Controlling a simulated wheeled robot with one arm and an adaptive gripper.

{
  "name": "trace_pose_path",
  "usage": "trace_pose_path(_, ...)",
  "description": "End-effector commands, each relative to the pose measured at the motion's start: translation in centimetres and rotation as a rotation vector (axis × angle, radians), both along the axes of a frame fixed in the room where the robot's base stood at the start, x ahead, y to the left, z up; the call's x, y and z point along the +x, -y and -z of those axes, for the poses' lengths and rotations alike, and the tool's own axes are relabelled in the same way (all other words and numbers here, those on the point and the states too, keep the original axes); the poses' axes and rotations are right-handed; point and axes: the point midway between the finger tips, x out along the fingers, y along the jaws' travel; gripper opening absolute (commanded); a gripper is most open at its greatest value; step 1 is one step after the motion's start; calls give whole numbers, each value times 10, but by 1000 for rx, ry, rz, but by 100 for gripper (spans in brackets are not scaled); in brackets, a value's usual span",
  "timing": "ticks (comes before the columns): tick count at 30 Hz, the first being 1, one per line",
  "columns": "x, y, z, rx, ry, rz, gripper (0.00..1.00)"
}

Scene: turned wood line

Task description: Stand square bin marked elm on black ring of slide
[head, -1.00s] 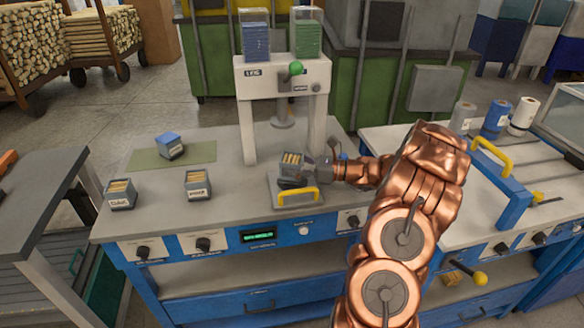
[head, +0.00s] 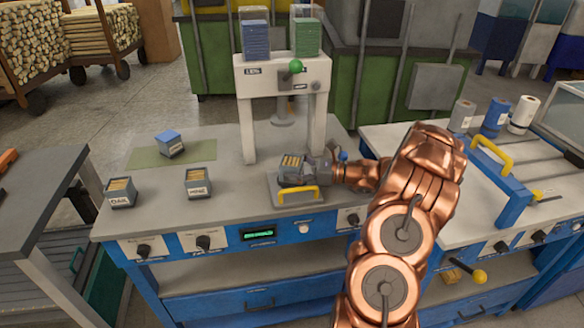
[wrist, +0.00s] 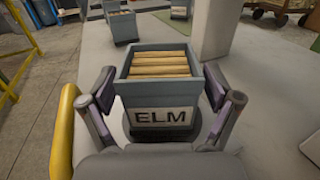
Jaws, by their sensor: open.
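The square bin marked ELM (head: 291,168) is grey-blue, filled with wood sticks, and upright over the slide (head: 276,190). In the wrist view the bin (wrist: 160,72) shows its ELM label towards me. The black ring (wrist: 166,137) shows beneath its front edge; the bin appears to rest on it, though most of the ring is hidden. My gripper (head: 310,166) reaches in from the right. Its fingers are open, one on each side of the bin, and gaps show between pads and walls in the wrist view.
The slide has a yellow handle (head: 299,191) in front. A white press frame (head: 247,110) stands behind.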

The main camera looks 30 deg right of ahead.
Motion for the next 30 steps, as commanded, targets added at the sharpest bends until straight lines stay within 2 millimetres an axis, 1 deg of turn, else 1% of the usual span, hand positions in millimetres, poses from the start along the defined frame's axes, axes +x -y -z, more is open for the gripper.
trace_pose_path(5, 0, 0, -3, -1, 0, 0, 89)
trace_pose_path(8, -7, 8, -2, -1, 2, 2, 89)
trace_pose_path(11, -19, 20, -1, 0, 1, 3, 89)
trace_pose_path(18, -53, 54, -1, -4, 1, 5, 89)
trace_pose_path(21, -65, 65, -1, -2, 1, 3, 89)
trace_pose_path(24, -75, 74, -1, 1, 1, 2, 89)
trace_pose_path(30, -84, 84, -2, -1, -1, 0, 89)
